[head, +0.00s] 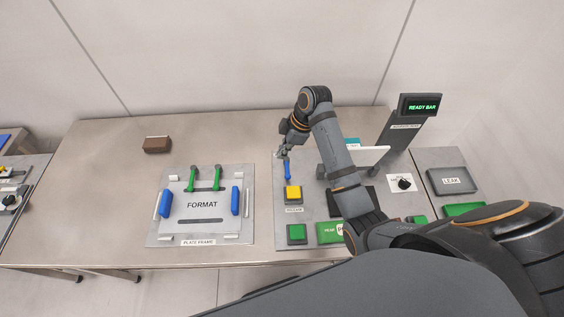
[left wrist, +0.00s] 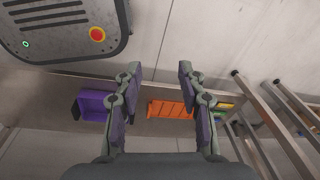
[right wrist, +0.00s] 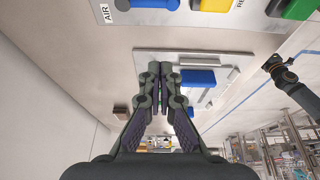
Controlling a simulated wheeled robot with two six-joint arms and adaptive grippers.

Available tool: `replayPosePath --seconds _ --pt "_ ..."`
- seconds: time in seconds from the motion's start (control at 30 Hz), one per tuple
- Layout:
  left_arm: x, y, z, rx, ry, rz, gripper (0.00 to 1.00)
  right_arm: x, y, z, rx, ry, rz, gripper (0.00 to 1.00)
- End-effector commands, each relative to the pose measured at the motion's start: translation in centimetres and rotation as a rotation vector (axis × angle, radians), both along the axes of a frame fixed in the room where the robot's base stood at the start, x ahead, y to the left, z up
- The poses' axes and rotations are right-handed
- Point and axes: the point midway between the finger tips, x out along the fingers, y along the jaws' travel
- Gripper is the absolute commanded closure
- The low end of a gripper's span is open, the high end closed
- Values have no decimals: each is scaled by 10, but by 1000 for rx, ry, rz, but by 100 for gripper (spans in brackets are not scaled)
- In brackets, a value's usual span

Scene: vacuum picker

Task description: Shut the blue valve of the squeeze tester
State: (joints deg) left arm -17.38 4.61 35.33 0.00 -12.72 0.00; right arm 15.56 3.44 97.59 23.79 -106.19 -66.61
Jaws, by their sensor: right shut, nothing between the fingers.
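The blue valve handle (head: 288,171) is on the tester's grey panel, just behind the yellow button. It points roughly front to back in the head view. In the right wrist view the blue handle (right wrist: 155,5) shows at the top edge beside the AIR label, partly cut off. My right gripper (head: 284,152) is at the handle's far end; whether it touches the handle I cannot tell. In the right wrist view its fingertips (right wrist: 160,68) are together and empty. My left gripper (left wrist: 158,72) is open and empty, away from the tester.
The yellow button (head: 292,192) and a green button (head: 297,232) are in front of the valve. A display (head: 420,106) reads READY BAR. The FORMAT plate frame (head: 160,236) lies left, a brown block (head: 157,144) behind it. The left wrist view shows a purple bin (left wrist: 92,104) and an orange bin (left wrist: 167,108).

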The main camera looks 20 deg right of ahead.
Motion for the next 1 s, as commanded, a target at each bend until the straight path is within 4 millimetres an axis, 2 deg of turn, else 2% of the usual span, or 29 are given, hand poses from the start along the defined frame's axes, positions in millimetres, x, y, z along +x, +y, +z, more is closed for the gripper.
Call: replayPosePath --seconds 0.1,0.17,0.27,0.4,0.47,0.57,0.67,0.7,0.8,1.0 --pt "-20 0 -1 1 30 1 60 0 1 -1 0 0 0 100" --pt "-23 0 0 0 33 0 60 1 2 -4 1 0 -1 100" --pt "-15 0 5 1 21 1 60 2 7 -16 3 3 -1 100" --pt "14 0 14 -1 -23 -1 60 4 17 -43 3 5 -1 100" --pt "23 0 17 0 -36 -2 60 5 21 -55 2 5 0 100" --pt "23 0 21 0 -37 -2 60 8 28 -76 1 4 0 100" --pt "14 0 22 -1 -23 -1 60 10 35 -95 2 3 0 100" --pt "9 -1 29 -1 -15 0 60 7 23 -92 -5 2 -1 100" --pt "0 0 35 0 -2 0 60 3 9 -95 -4 1 -1 100" --pt "-1 0 39 0 -1 0 60 0 -3 -101 0 -1 0 100"
